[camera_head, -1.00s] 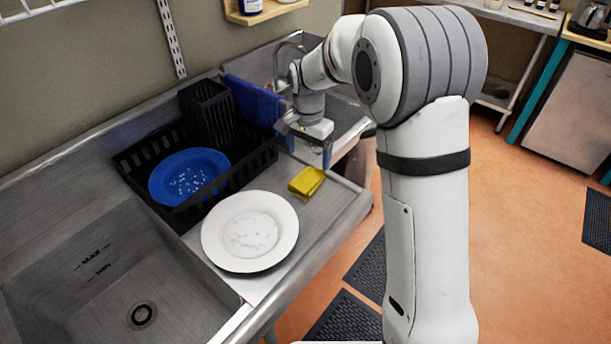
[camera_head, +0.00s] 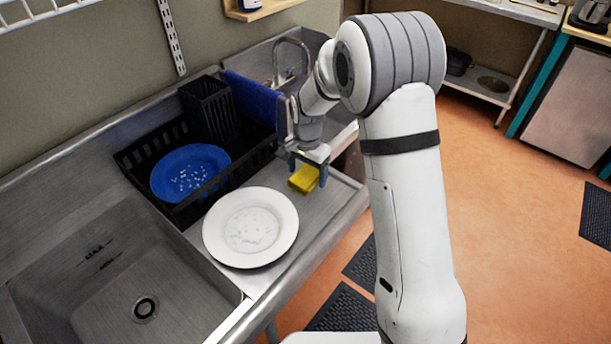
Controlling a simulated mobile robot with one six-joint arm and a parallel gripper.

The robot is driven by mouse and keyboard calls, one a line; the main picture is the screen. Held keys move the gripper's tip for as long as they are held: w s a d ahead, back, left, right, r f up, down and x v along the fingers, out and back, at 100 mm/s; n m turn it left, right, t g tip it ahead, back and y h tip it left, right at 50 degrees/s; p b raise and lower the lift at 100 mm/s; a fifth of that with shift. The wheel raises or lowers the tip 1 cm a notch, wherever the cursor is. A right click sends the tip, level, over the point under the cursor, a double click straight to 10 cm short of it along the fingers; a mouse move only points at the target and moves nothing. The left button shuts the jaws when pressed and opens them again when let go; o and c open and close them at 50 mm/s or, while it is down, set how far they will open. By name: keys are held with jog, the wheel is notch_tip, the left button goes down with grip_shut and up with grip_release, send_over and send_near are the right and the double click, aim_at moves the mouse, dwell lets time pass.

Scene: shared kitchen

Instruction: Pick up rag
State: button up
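A small yellow folded piece (camera_head: 303,180), which looks like a rag or sponge, lies on the steel counter to the right of the white plate. My gripper (camera_head: 307,172) points down right over the yellow piece. Its two blue-tipped fingers are apart, one near each side of the piece. The gripper hides part of the piece's far side, and I cannot tell whether the fingers touch it.
A white plate (camera_head: 250,227) lies on the counter (camera_head: 335,205). The black dish rack (camera_head: 212,195) holds a blue plate (camera_head: 190,172) and a black utensil holder (camera_head: 208,112). A sink basin (camera_head: 90,270) is at the left. A tap (camera_head: 300,45) stands behind my gripper.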

jog(key=c, duration=0.9)
